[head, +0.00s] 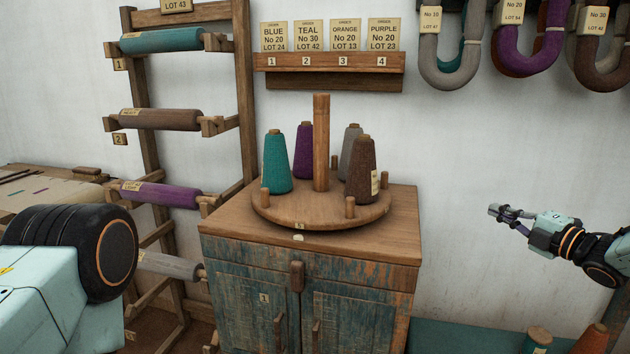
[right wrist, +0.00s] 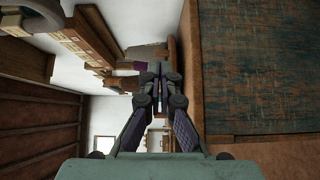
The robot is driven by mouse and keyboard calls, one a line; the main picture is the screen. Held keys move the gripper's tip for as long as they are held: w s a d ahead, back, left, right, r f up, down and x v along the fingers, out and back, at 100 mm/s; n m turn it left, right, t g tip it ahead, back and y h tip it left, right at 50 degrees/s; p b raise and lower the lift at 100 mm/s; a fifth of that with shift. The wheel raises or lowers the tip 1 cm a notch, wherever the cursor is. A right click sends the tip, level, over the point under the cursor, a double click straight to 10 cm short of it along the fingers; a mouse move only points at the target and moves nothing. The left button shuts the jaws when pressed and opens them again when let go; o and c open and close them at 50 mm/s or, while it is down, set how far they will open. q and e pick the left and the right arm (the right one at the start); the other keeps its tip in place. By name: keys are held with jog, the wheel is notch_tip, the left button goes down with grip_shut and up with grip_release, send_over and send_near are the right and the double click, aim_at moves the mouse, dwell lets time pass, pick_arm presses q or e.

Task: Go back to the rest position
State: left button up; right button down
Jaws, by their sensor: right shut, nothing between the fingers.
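My right gripper (head: 498,212) is at the right of the head view, in front of the white wall, to the right of the wooden cabinet and apart from it. Its fingers are shut with nothing between them. In the right wrist view the right gripper (right wrist: 161,70) points away from the camera, its two fingertips together. My left gripper does not show in either view. A dark wheel-like part and a pale teal body at the lower left of the head view are mine.
A cabinet (head: 255,285) bears a round wooden turntable (head: 290,212) with several yarn cones. A rack (head: 243,90) of rolls stands left. A card shelf (head: 330,62) and hanging yarn hanks (head: 520,62) are on the wall. Cones stand at lower right (head: 537,341). Wall space around the right gripper is clear.

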jog(key=s+a+f+m+g+h, duration=0.2)
jog(key=s+a+f+m, duration=0.25)
jog(key=f+m, duration=0.3)
jog(key=s+a+f+m+g+h, duration=0.25)
jog(key=s+f+m, duration=0.35)
jog(key=f, duration=0.3)
jog(key=s+a+f+m+g+h, duration=0.1)
jog(key=s+a+f+m+h, duration=0.1)
jog(key=s+a+f+m, duration=0.45)
jog(key=s+a+f+m+g, duration=0.1)
jog(key=s+f+g, duration=0.2)
jog(key=s, duration=0.9)
jog(key=s+a+f+m+g+h, duration=0.1)
jog(key=s+f+g, duration=0.3)
jog(key=s, duration=0.8)
jog(key=s+a+f+m+g, duration=0.1)
jog(key=s+a+f+g, duration=0.2)
jog(key=s, duration=0.9)
jog(key=shift+f+m+h, duration=0.3)
jog(key=shift+f+h, duration=0.05)
jog(key=shift+f, duration=0.25)
